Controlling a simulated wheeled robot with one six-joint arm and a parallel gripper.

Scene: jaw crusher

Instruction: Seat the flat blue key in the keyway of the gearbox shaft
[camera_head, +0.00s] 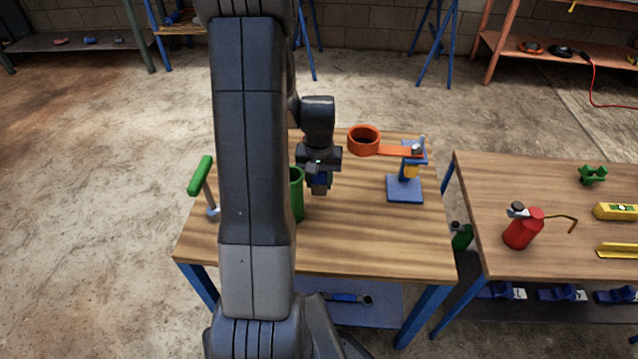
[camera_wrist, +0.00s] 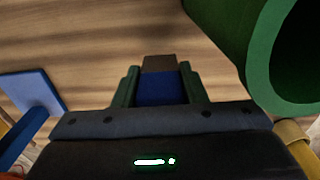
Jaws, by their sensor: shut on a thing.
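My gripper (camera_head: 319,188) hangs above the wooden table, just right of a green cylinder. In the wrist view its two green fingertips (camera_wrist: 160,88) are shut on a blue block-like piece, which I take to be the flat blue key (camera_wrist: 160,92). A brown end shows beyond the blue part; I cannot tell whether it belongs to the key. In the head view a bit of blue, apparently the key (camera_head: 320,181), shows below the gripper. I cannot make out the gearbox shaft or its keyway in either view; my arm hides part of the table.
The hollow green cylinder (camera_head: 298,196) is close beside my gripper and fills the wrist view's upper right (camera_wrist: 255,45). A blue stand (camera_head: 405,189) with an orange ring (camera_head: 364,141) is to the right. A green-handled tool (camera_head: 201,176) is at left. The table's front (camera_head: 350,250) is clear.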

